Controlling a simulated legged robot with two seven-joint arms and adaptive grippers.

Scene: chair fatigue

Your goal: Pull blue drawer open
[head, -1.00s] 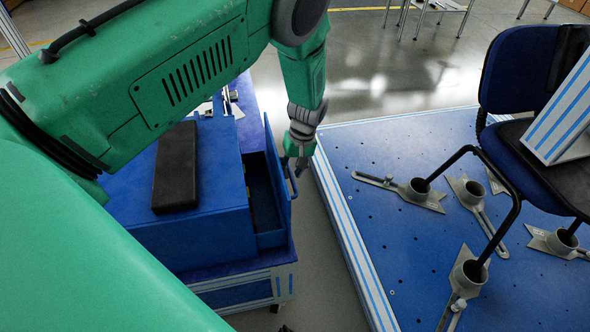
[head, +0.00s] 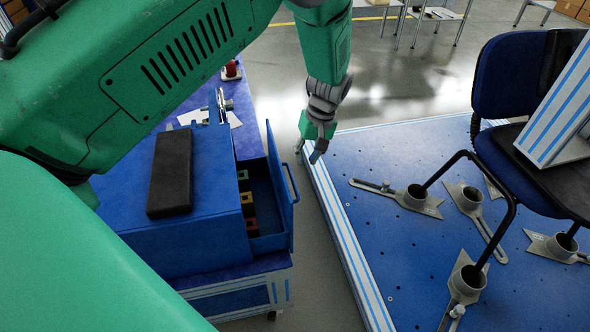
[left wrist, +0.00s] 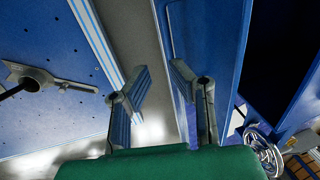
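The blue drawer (head: 268,205) stands pulled out from the right side of the blue cabinet (head: 215,235). Small green, yellow and red items show inside it. Its front panel has a bar handle (head: 291,183). My left gripper (head: 308,152) is above and beyond the handle, apart from it, by the edge of the blue platform. In the left wrist view the two fingers (left wrist: 160,85) are spread with nothing between them. A blue panel, likely the drawer front (left wrist: 205,45), is at the right finger; I cannot tell if they touch. My right gripper is not in view.
A black block (head: 171,172) lies on the cabinet top. The blue perforated platform (head: 385,245) with metal clamps and a chair (head: 515,100) stands to the right. A narrow strip of floor (head: 325,270) separates it from the cabinet.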

